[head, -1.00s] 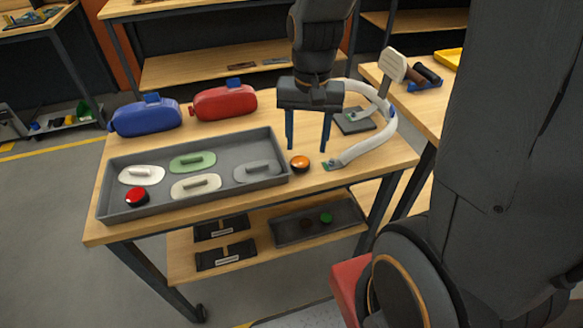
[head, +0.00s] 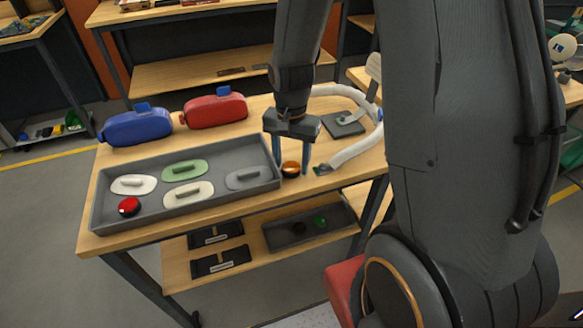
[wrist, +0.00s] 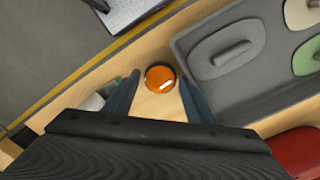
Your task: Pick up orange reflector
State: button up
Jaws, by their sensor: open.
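The orange reflector (head: 291,169) is a small round orange disc with a dark rim. It lies on the wooden table just right of the grey tray. My gripper (head: 292,172) is open, pointing down, with its two blue fingers on either side of the reflector in the head view. In the wrist view the reflector (wrist: 160,78) shows in the gap between the open fingertips (wrist: 157,80), slightly beyond them. I cannot tell whether the fingers touch it.
The grey tray (head: 225,197) holds several oval handled plates and a red round reflector (head: 129,206). A white curved tube (head: 352,152) lies close on the right. Blue (head: 138,126) and red (head: 215,109) containers stand behind the tray. The table's front edge is near.

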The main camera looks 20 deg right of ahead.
jog(key=shift+f, duration=0.2)
jog(key=shift+c, duration=0.4)
jog(key=c, duration=0.7)
jog(key=shift+r, duration=0.1)
